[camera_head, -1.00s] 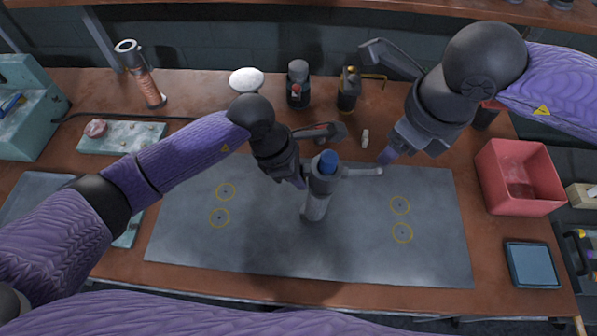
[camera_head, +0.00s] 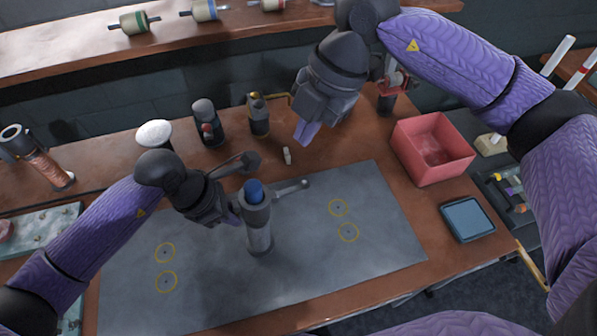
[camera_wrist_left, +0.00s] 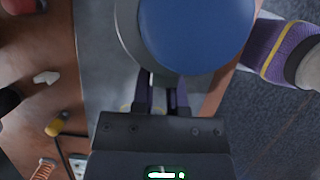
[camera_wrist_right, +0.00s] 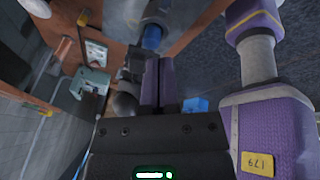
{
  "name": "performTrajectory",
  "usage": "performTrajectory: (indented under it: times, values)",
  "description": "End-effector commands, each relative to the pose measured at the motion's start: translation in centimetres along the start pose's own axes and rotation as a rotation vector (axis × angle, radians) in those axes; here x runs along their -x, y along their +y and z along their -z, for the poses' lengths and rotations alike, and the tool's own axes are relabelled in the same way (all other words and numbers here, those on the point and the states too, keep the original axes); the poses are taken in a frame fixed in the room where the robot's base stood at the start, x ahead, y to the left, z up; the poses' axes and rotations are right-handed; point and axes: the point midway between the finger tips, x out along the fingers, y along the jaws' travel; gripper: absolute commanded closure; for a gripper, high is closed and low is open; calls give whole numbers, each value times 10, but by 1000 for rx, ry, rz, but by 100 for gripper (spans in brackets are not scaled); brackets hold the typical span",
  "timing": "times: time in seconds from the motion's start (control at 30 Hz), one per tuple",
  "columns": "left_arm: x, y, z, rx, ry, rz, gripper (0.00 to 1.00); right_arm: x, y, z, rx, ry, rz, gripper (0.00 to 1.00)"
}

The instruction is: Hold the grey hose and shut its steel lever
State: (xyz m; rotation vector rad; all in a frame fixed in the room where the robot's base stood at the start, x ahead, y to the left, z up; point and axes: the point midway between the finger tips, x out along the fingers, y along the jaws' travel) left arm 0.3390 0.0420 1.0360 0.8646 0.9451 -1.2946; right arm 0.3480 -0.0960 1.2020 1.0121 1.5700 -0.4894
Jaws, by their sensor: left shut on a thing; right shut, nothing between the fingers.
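The grey hose (camera_head: 259,236) stands upright on the grey mat, with a blue top (camera_head: 253,191). Its steel lever (camera_head: 292,187) sticks out sideways to the right from near the top. My left gripper (camera_head: 237,212) is shut on the hose's upper part from the left.
A red bin (camera_head: 432,149) and a blue tray (camera_head: 467,219) are at the right. Dark bottles (camera_head: 207,122) and a small white piece (camera_head: 287,155) stand behind the mat (camera_head: 330,265). The mat's right side is clear.

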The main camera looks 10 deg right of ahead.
Motion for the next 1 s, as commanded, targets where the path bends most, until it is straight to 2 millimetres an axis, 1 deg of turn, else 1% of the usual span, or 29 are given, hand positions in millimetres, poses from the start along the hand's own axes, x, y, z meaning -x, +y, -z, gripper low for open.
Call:
performTrajectory:
  times: [0.03,0.1,0.2,0.3,0.6,0.67,0.77,1.0]
  values:
    - [0,0,0,0,0,1,100,2,1,-1,-145,30,1,100]
    - [0,0,0,0,0,1,100,4,1,-2,-334,66,9,100]
    - [0,0,0,0,0,1,100,7,2,-3,-491,95,18,100]
    - [0,0,0,0,0,1,100,8,2,-3,-545,105,23,100]
    - [0,0,0,0,0,1,100,5,2,-3,-544,103,23,100]
    - [0,0,0,0,0,1,100,-1,2,-2,-544,102,24,100]
    - [0,0,0,0,0,1,100,-18,2,0,-543,103,25,100]
    - [0,0,0,0,0,1,100,-71,2,6,-541,104,25,100]
